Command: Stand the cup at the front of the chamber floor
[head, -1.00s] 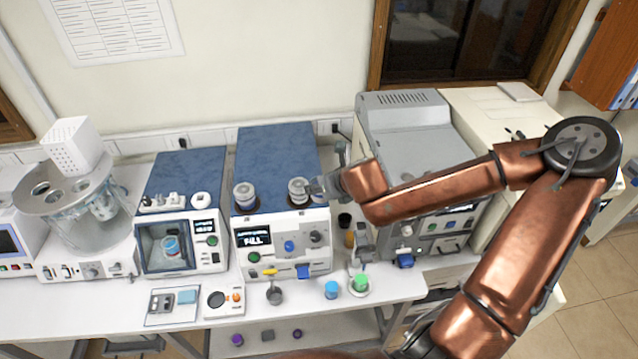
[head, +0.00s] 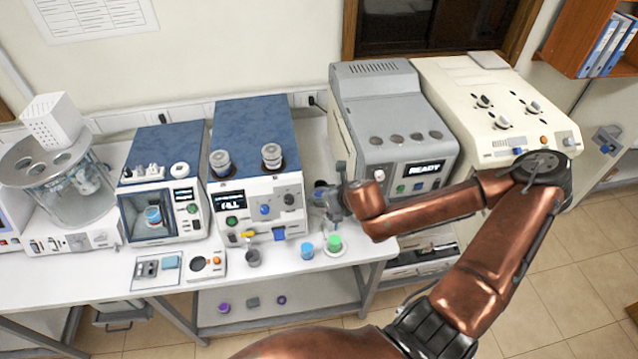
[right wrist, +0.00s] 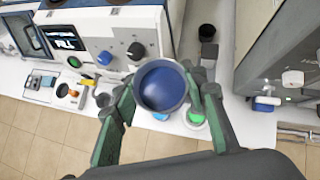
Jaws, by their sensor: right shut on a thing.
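My right gripper (head: 334,202) is above the bench, in front of the grey machine. In the right wrist view the gripper's green fingers (right wrist: 161,103) are shut on a round cup (right wrist: 162,86) with a dark rim and blue inside, seen from its open top. In the head view I cannot make the held cup out clearly. The chamber (head: 137,222) is the windowed box of the small blue-topped machine on the left. A blue-banded jar (head: 153,213) stands inside it. My left gripper is not in view.
A blue-topped machine (head: 256,115) with two jars stands left of the gripper. The grey machine (head: 375,90) reads READY. A blue cup (head: 307,250) and a green-topped one (head: 334,243) stand near the bench's front edge.

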